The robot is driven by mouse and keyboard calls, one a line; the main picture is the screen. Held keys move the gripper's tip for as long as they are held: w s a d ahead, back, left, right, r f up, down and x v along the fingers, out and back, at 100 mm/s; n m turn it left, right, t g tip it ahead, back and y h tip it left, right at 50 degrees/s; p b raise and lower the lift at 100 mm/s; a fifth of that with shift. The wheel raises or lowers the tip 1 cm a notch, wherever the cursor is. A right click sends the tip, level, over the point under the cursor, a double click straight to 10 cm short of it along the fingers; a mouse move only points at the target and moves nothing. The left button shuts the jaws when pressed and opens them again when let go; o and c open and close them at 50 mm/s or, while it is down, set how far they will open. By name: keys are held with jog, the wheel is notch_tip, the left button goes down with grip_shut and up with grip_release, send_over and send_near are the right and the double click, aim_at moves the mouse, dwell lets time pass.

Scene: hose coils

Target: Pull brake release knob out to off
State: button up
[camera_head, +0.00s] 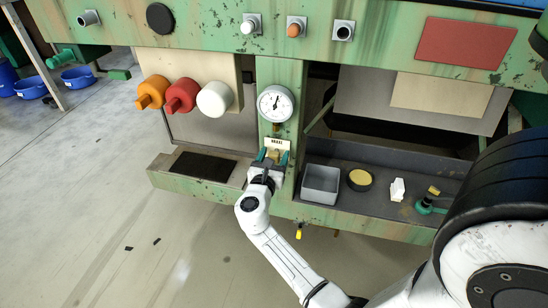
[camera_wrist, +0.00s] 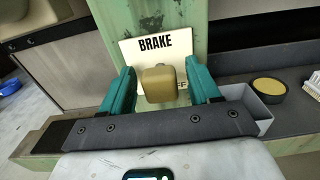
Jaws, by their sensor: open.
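The brake release knob (camera_wrist: 159,84) is a tan, blocky knob in front of a cream label plate (camera_wrist: 138,50) marked BRAKE, on the green post. My gripper (camera_wrist: 160,90) is open, with one teal finger on each side of the knob. A gap shows between each finger and the knob in the wrist view. In the head view my gripper (camera_head: 271,158) is at the post, in front of the BRAKE plate (camera_head: 277,143), and hides most of the knob. Part of the lettering below the knob is covered.
A round gauge (camera_head: 275,103) sits above the plate. Orange (camera_head: 152,92), red (camera_head: 181,96) and white (camera_head: 214,99) knobs stick out at left. A grey bin (camera_head: 320,183), a yellow-topped tin (camera_head: 360,179) and small items lie on the shelf at right. Open floor lies in front.

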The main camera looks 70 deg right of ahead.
jog(key=shift+d, duration=0.1)
grip_shut()
dwell(0.6)
